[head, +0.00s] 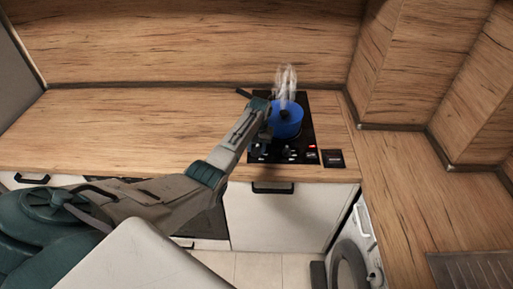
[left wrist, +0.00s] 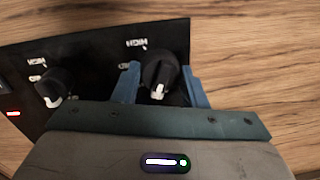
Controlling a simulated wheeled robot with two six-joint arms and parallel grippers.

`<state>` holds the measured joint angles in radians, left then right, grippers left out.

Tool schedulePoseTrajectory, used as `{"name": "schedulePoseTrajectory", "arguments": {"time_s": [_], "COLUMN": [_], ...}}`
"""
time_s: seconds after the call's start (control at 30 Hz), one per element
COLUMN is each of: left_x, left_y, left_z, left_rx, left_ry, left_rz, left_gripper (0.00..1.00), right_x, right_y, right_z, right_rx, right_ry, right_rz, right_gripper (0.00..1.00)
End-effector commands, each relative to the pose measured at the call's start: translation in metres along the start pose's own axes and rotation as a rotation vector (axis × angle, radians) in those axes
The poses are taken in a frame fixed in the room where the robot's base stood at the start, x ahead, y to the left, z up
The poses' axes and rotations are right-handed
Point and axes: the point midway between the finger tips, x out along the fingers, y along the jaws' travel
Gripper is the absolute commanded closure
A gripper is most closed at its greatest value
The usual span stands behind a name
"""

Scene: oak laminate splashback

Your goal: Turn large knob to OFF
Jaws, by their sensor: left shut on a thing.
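The large knob (left wrist: 160,68) is black with a white mark, which points toward the bottom of the left wrist view. My left gripper (left wrist: 158,78) has one blue finger on each side of this knob and is shut on it. A second black knob (left wrist: 54,84) with a white mark stands apart to the left. HIGH lettering shows above each knob; the smaller lettering beside them is hard to read. In the head view my left gripper (head: 264,136) is at the left side of the black cooktop (head: 306,107), and it partly hides the knobs there. My right gripper is out of view.
A blue pot (head: 288,122) with steam above it stands on the cooktop, close to my left gripper. A red light (head: 312,147) shows on the panel. The wooden counter (head: 130,130) to the left is clear. A drawer handle (head: 273,187) sticks out below.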

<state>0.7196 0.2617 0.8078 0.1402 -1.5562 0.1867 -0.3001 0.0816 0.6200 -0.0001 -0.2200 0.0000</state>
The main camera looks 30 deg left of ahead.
Motion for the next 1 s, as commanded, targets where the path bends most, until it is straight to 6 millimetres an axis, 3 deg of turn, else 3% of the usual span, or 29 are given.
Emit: {"name": "schedulePoseTrajectory", "arguments": {"time_s": [0.5, 1.0], "left_x": [-0.0036, -0.0037], "left_y": [-0.0006, -0.0008], "left_z": [-0.0033, -0.0035], "left_rx": [-0.335, -0.398], "left_ry": [-0.012, -0.015], "left_rz": [0.001, 0.001], "left_gripper": [0.84, 0.84], "right_x": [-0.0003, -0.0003], "right_y": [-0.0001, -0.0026], "right_z": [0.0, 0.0], "right_rx": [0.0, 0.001], "right_ry": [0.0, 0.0], "right_rz": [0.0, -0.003], "right_gripper": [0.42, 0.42]}}
